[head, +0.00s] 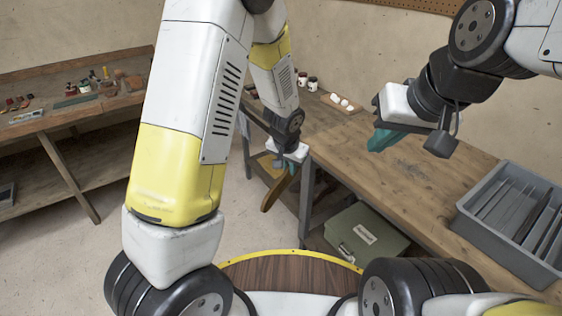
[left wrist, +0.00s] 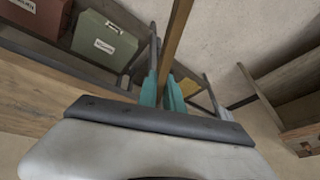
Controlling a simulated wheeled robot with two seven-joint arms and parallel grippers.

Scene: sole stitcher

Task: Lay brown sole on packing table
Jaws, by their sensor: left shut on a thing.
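The brown sole (head: 276,192) hangs from my left gripper (head: 290,163), edge-on and tilted, in the gap left of the wooden table (head: 350,150). The sole is beside the table's near left corner and apart from its top, as far as I can see. In the left wrist view the sole (left wrist: 176,40) stands as a narrow brown strip between the teal fingers of the left gripper (left wrist: 163,92), which are shut on it. My right gripper (head: 385,138) is over the table's middle. Its teal fingers overlap in the picture, so their opening is unclear.
A grey divided crate (head: 464,222) stands on the table at right. Small jars (head: 312,84) and a board with white pieces (head: 342,102) lie at the back. A green labelled box (head: 366,236) sits under the table. A tool-covered bench (head: 60,118) is at left. The table's left part is clear.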

